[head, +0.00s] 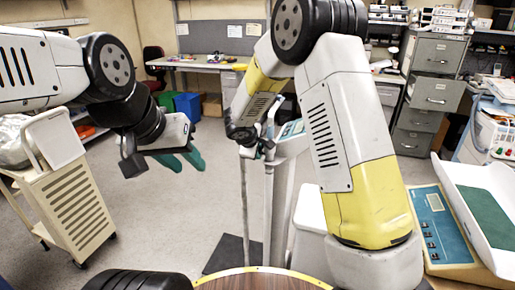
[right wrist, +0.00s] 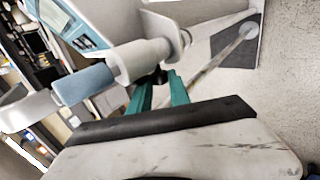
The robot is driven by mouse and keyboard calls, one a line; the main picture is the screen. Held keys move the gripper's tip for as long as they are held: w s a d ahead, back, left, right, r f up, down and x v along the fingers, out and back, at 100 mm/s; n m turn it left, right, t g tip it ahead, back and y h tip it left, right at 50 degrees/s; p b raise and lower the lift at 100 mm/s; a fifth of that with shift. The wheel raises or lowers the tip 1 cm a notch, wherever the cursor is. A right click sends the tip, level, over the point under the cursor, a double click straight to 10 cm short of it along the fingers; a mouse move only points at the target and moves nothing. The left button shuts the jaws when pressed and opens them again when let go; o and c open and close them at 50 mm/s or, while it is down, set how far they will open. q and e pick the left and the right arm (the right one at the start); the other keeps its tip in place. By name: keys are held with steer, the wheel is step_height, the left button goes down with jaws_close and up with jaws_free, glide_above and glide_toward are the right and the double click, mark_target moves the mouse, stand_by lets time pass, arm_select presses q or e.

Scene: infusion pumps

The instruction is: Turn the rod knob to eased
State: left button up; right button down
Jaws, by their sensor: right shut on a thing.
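In the right wrist view a white pump body (right wrist: 68,22) with a blue panel carries a pale cylindrical clamp part (right wrist: 142,60) and a blue-grey grip (right wrist: 84,83). A small dark knob (right wrist: 158,78) sits below the clamp part. My right gripper (right wrist: 160,88) has its two teal fingers shut on this dark knob, which they partly hide. In the head view my right gripper (head: 266,150) is at the pump (head: 291,130) beside the upright rod (head: 244,200); the knob is too small to tell there. My left gripper (head: 185,160) hangs empty at the left, its teal fingers apart.
A beige cart (head: 70,205) stands at the left. A scale with a blue panel (head: 437,228) and white tray (head: 484,205) is at the right. A round wooden top (head: 262,283) lies in front. Filing cabinets (head: 435,85) stand behind. Open floor (head: 170,225) lies between cart and rod.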

steer(key=g, duration=0.2)
steer(key=w+g+y, duration=0.1)
steer(key=shift+d+r+g, duration=0.2)
steer(key=shift+r+g, duration=0.15)
steer(key=shift+g, duration=0.05)
steer(key=g, duration=0.2)
steer(key=g+y, duration=0.1)
steer(key=g, duration=0.1)
steer(key=shift+w+y, duration=0.3)
steer(key=shift+w, duration=0.05)
steer(key=shift+d, duration=0.1)
steer(key=c, duration=1.2)
jaws_free()
step_height(320, 180, up, 8)
steer(key=shift+f, duration=0.1)
steer(key=shift+s, duration=0.1)
